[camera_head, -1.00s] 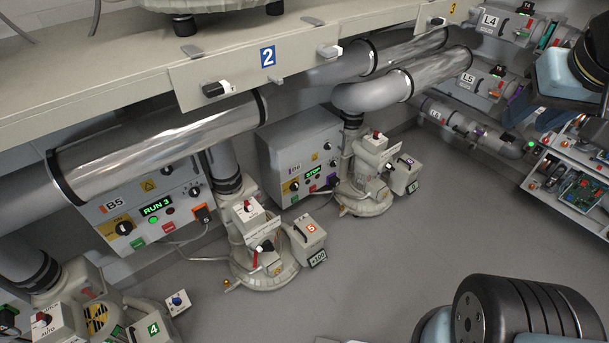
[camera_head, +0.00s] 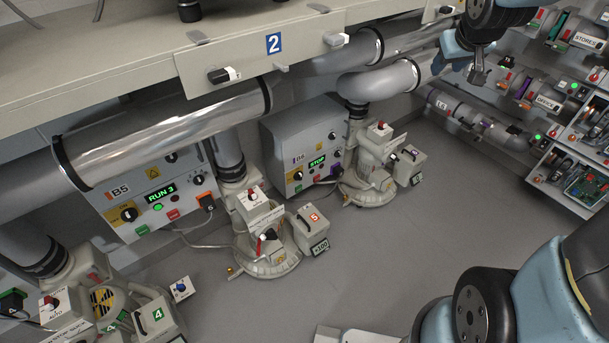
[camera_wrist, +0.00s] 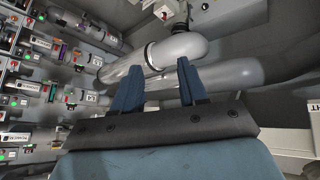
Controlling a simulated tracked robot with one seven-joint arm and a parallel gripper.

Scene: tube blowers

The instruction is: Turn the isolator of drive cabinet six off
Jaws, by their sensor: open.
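Drive cabinet six, marked B6 (camera_head: 279,140), is a grey box under the bench, right of the cabinet marked B5. Its isolator (camera_head: 297,176), a dark rotary knob on a yellow plate, is at the lower left of the front panel. The knob's exact setting is too small to tell. My gripper (camera_head: 478,76) is at the upper right of the head view, well away from the cabinet. In the wrist view its two blue fingers (camera_wrist: 158,88) are apart with nothing between them.
Cabinet B5 (camera_head: 118,207) shows RUN 3. Blower units (camera_head: 262,245) and (camera_head: 372,185) stand on the floor in front of the cabinets. A large pipe (camera_head: 170,135) and the bench edge (camera_head: 300,50) overhang them. Open grey floor (camera_head: 390,250) lies in front.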

